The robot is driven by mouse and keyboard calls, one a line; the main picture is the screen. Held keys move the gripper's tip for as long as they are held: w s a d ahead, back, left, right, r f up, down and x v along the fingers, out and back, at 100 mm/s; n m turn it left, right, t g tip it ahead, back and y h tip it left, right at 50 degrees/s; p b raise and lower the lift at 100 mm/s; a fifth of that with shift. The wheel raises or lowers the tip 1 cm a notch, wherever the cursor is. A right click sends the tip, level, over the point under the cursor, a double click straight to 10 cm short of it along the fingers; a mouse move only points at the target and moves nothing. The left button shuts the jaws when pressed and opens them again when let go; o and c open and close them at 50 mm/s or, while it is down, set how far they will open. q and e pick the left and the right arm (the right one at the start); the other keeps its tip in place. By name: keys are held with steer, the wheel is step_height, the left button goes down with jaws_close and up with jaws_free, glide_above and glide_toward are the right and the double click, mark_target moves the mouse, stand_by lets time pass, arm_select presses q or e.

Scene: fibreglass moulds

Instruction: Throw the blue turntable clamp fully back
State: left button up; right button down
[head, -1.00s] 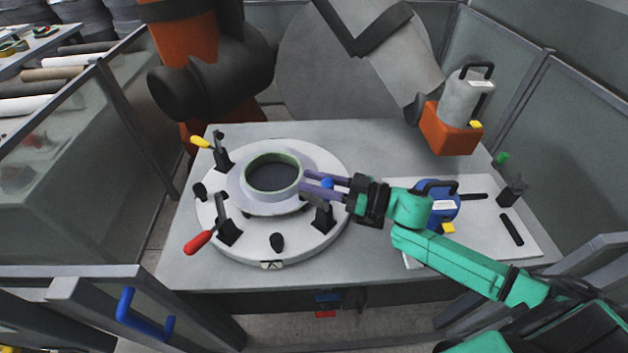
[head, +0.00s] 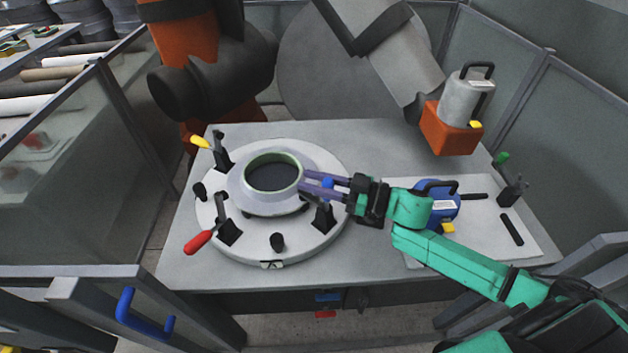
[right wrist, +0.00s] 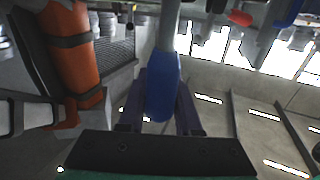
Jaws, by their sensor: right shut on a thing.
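The blue clamp handle (head: 328,183) is at the right side of the round turntable (head: 300,240). My right gripper (head: 322,186) reaches in from the right and is shut on the blue handle. In the right wrist view the blue handle (right wrist: 162,88) sits between the two purple fingers. The dark clamp base (head: 323,216) stands on the turntable just below the fingers; the link between it and the handle is partly hidden. A pale ring mould with a green rim (head: 246,172) sits in the middle of the turntable. My left gripper is not in view.
A yellow-handled clamp (head: 201,142) and a red-handled clamp (head: 199,241) stand at the turntable's left side.

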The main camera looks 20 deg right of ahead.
steer(key=shift+s+d+f+n+t+y+b, duration=0.1)
steer(key=shift+s+d+n+t+y+b, duration=0.3)
steer(key=shift+s+n+y+b, duration=0.9)
steer(key=shift+s+d+r+n+t+y+b, duration=0.1)
steer(key=shift+s+d+t+y+b, duration=0.4)
steer(key=shift+b, duration=1.5)
steer(key=shift+s+d+f+n+t+y+b, duration=0.15)
steer(key=shift+s+d+n+y+b, duration=0.4)
steer(key=shift+y+b, duration=0.95)
